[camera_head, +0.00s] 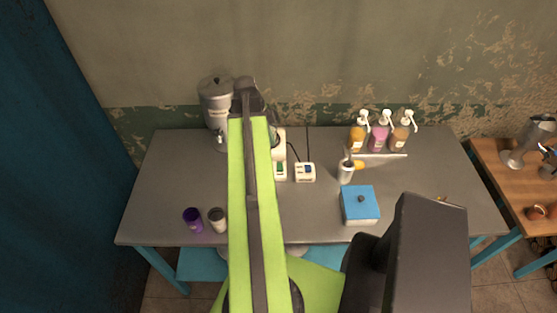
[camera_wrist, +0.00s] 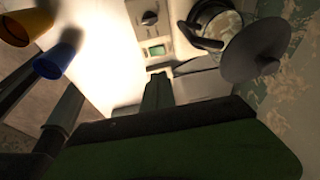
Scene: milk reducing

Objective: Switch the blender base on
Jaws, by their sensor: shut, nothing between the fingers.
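A white appliance (camera_head: 280,151) with a small green panel stands at the middle of the grey table, partly hidden behind my arm; I take it for the blender base. In the wrist view a pale body with a green panel (camera_wrist: 157,50) lies just beyond my fingertips; a dark knob-like part (camera_wrist: 150,18) is above it. My gripper (camera_wrist: 157,84) is shut and empty, pointing toward the panel. I cannot tell whether it touches. My arm hides the gripper in the head view. Whether the base is on cannot be told.
A grey lidded container (camera_head: 215,104) stands at the back left. Purple (camera_head: 193,219) and grey (camera_head: 217,219) cups are at the front left. A blue-lidded box (camera_head: 360,203) and pump bottles (camera_head: 378,137) are right.

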